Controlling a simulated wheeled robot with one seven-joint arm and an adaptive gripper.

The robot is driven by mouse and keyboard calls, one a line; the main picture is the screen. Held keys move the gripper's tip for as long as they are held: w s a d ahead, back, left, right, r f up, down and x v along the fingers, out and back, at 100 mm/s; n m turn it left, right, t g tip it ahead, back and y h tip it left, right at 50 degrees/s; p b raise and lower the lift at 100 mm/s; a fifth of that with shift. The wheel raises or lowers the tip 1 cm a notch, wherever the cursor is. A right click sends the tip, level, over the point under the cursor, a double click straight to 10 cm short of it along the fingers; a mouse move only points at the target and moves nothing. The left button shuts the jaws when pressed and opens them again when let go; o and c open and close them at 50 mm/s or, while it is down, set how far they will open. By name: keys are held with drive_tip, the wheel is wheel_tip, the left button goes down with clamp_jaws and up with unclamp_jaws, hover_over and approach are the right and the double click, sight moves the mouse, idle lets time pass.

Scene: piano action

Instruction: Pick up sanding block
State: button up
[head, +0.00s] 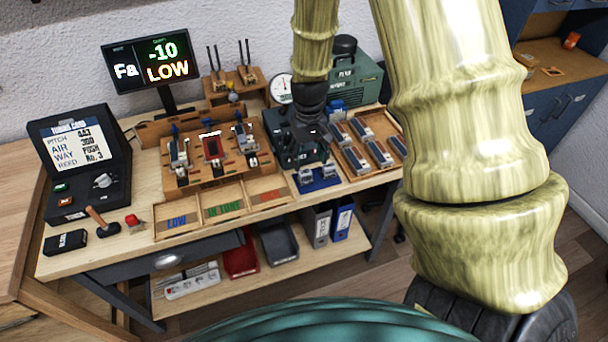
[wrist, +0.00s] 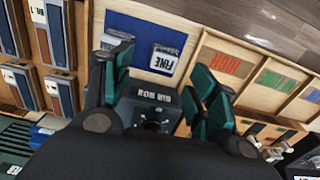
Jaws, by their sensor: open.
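Two small grey blocks sit on a blue mat (head: 330,186) at the bench's front edge. In the wrist view, one block (wrist: 164,58) reads FINE and lies beyond the gap between my fingers. The other block (wrist: 113,38) is partly hidden by my left finger. They look like sanding blocks, but neither is labelled so. My gripper (head: 312,132) hangs behind the mat in the head view, over a dark teal machine. In the wrist view my gripper (wrist: 160,72) is open and empty, its fingers apart from the blocks.
A labelled wooden tray (head: 190,230) lies left of the mat, and a rack of blue-grey parts (head: 362,160) right of it. The dark teal machine (wrist: 150,108) lies below my fingers. A green case (head: 358,82) stands behind. A black box (head: 66,242) lies far left.

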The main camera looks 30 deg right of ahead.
sight(305, 172)
drive_tip(key=shift+f, duration=1.05)
drive_tip(key=shift+w+a+f+p, duration=0.15)
drive_tip(key=shift+f+p, duration=0.35)
drive_tip(key=shift+f, duration=0.2)
drive_tip(key=shift+w+a+f+p, duration=0.1)
drive_tip(key=shift+w+f+p, duration=0.05)
drive_tip(key=shift+f+p, duration=0.45)
drive_tip(key=shift+f, duration=1.35)
drive_tip(key=c, duration=1.2)
drive_tip(key=shift+r+b, duration=0.65)
drive_tip(key=shift+r, duration=0.85)
drive_tip(key=s+a+b, duration=0.1)
drive_tip(key=s, duration=0.4)
drive_tip(key=s+a+r+b, duration=0.1)
drive_tip(key=s+b, duration=0.1)
drive_tip(key=s, duration=0.3)
drive_tip(key=s+a+r+b, duration=0.1)
drive_tip(key=s, duration=0.4)
drive_tip(key=shift+s+b, duration=0.35)
